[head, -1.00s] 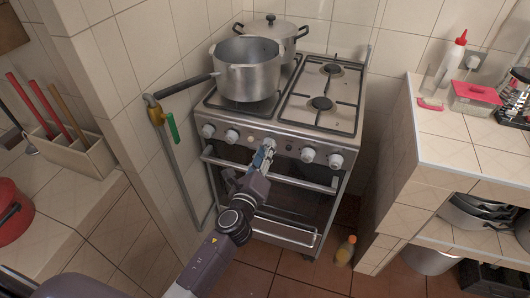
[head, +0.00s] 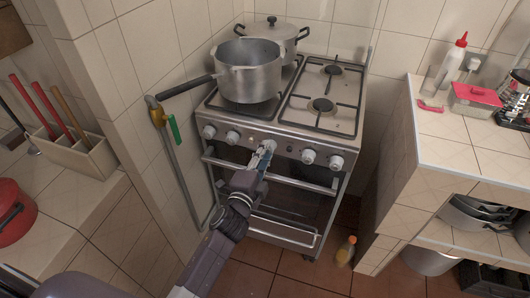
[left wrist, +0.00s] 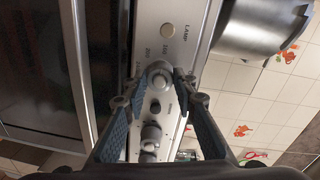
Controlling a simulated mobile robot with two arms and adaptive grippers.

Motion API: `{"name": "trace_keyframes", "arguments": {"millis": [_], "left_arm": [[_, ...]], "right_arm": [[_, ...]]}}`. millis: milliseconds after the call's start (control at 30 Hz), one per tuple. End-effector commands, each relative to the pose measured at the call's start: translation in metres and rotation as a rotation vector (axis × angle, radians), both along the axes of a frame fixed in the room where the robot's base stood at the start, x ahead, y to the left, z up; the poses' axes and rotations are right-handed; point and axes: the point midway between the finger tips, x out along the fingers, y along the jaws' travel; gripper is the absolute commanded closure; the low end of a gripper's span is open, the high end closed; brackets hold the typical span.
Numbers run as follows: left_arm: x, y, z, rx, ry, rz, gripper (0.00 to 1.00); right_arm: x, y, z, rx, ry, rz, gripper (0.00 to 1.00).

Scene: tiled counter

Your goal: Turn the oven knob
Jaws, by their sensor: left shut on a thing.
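The oven (head: 300,150) has a front panel with a row of white-grey knobs. My left gripper (head: 264,150) reaches up to the panel and is shut on the middle oven knob (head: 270,143). In the left wrist view, the left gripper (left wrist: 155,88) has one fingertip on each side of this knob (left wrist: 157,75), and its round face shows between them. Printed marks and a round lamp stand on the panel beside it. In the head view the gripper hides part of the knob. My right gripper is not in view.
A pot with a long handle (head: 247,75) and a lidded pot (head: 275,32) stand on the left burners. The oven door handle bar (head: 310,184) runs just below the panel. A tiled counter (head: 450,150) is at the right. A bottle (head: 346,250) stands on the floor.

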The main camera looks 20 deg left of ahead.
Motion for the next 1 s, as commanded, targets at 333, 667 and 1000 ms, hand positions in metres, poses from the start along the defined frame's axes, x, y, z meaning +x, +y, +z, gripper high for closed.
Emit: {"name": "trace_keyframes", "arguments": {"millis": [333, 667, 1000], "left_arm": [[0.000, 0.001, -0.001, -0.322, 0.013, 0.001, 0.99], [0.000, 0.000, -0.002, -0.564, 0.021, 0.001, 0.99], [0.000, 0.000, -0.003, -0.683, 0.023, 0.000, 0.99]], "right_arm": [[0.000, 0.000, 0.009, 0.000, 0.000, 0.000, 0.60], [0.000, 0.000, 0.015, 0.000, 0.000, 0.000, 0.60], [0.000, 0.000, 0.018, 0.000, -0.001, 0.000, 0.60]]}}
